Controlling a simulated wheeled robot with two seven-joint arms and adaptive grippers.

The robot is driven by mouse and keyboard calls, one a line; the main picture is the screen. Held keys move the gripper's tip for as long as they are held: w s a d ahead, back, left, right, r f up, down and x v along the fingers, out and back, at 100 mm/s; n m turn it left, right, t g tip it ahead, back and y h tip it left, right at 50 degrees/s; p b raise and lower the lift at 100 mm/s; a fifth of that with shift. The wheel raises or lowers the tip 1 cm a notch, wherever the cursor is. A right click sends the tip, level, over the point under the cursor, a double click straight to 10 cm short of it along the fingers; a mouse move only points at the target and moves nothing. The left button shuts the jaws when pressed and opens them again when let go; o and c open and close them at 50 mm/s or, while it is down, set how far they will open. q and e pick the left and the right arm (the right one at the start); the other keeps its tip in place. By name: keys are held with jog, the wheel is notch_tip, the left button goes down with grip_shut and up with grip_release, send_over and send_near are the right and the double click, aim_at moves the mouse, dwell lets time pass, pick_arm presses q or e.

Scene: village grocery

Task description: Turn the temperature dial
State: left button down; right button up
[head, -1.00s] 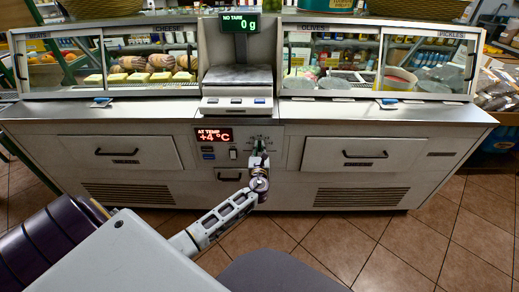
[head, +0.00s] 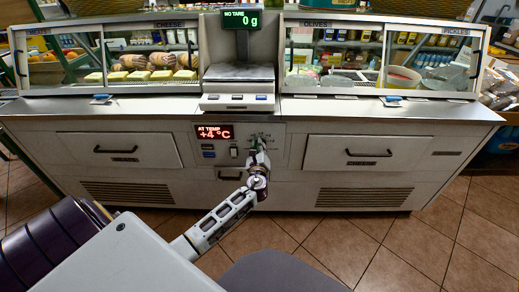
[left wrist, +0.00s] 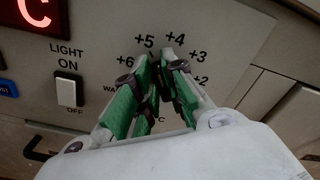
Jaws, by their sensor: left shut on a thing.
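The control panel's temperature scale (left wrist: 172,38) shows +6, +5, +4, +3 and +2 in an arc in the left wrist view. The dark temperature dial (left wrist: 161,88) sits under this arc, mostly hidden between my fingers; I cannot read its pointer. My left gripper (left wrist: 159,68) is shut on the dial, its green-padded fingers on either side. In the head view, my left gripper (head: 256,146) reaches the panel just right of the red display (head: 214,132), which reads "AT TEMP +4 °C". My right gripper is not in view.
A white light switch (left wrist: 69,92), marked ON and OFF, is left of the dial. Drawers with handles flank the panel, the right one (head: 352,152) near my gripper. A scale (head: 238,88) stands on the counter above. The tiled floor in front is clear at right.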

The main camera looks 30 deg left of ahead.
pick_arm(q)
jog(key=shift+s+f+n+b, duration=0.1)
jog(key=shift+n+b, duration=0.2)
jog(key=shift+n, duration=0.5)
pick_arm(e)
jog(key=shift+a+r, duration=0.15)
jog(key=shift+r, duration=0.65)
pick_arm(q)
jog(key=c, duration=1.5)
grip_release()
jog(key=shift+a, duration=0.1)
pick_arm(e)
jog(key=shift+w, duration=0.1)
pick_arm(q)
jog(key=shift+v, duration=6)
jog(key=shift+s+a, duration=0.1)
